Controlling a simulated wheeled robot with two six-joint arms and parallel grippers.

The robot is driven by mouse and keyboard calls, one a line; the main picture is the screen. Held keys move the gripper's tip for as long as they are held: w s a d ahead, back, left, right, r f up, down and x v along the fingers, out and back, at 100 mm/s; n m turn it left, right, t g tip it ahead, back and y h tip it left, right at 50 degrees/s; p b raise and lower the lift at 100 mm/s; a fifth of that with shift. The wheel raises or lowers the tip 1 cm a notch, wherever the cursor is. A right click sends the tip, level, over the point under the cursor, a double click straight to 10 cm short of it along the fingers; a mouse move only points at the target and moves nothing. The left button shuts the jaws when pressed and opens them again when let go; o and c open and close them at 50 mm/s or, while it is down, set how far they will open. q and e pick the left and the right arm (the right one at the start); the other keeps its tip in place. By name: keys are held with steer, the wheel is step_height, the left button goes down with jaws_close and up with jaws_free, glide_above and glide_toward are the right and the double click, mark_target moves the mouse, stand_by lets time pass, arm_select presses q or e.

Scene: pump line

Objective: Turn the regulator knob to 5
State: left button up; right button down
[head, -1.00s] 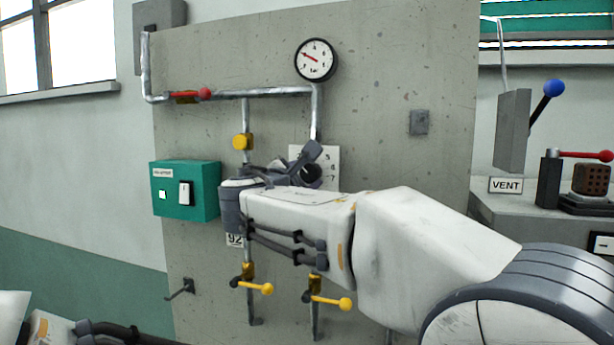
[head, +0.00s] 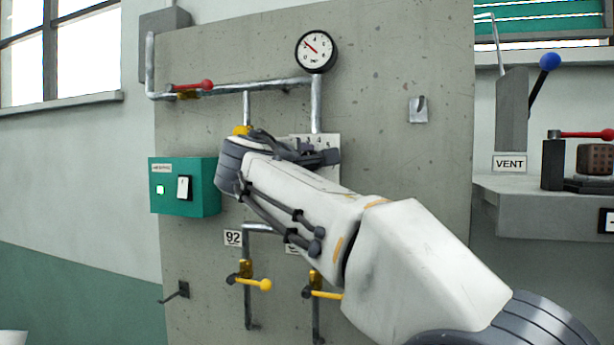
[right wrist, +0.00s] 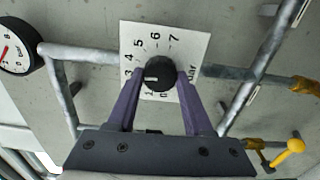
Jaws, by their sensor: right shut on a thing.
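The regulator knob (right wrist: 160,74) is round and black, on a white dial plate (right wrist: 190,46) printed with numbers up to 7. In the right wrist view its pale mark points toward the low-number side, around 2 to 3; the exact value is hard to read. My right gripper (right wrist: 160,78) is shut on the knob, one finger on each side. In the head view my right gripper (head: 318,156) covers the knob, and the dial plate (head: 328,142) shows only partly. A round gauge (head: 316,51) hangs above, its red needle pointing up-left. My left gripper is out of view.
Left of my wrist is a green switch box (head: 184,202). A red-handled valve (head: 190,87) sits on the upper pipe, a yellow-handled valve (head: 250,282) below.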

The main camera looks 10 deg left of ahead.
steer(key=shift+f+m+b, duration=0.1)
steer(key=shift+m+b, duration=1.6)
steer(key=shift+m, duration=3.1)
steer(key=shift+c, duration=1.5)
jaws_free()
steer(key=s+a+b, duration=0.1)
steer(key=s+b, duration=0.3)
steer(key=s, duration=0.6)
steer(key=shift+s+a, duration=0.15)
steer(key=shift+s, duration=0.05)
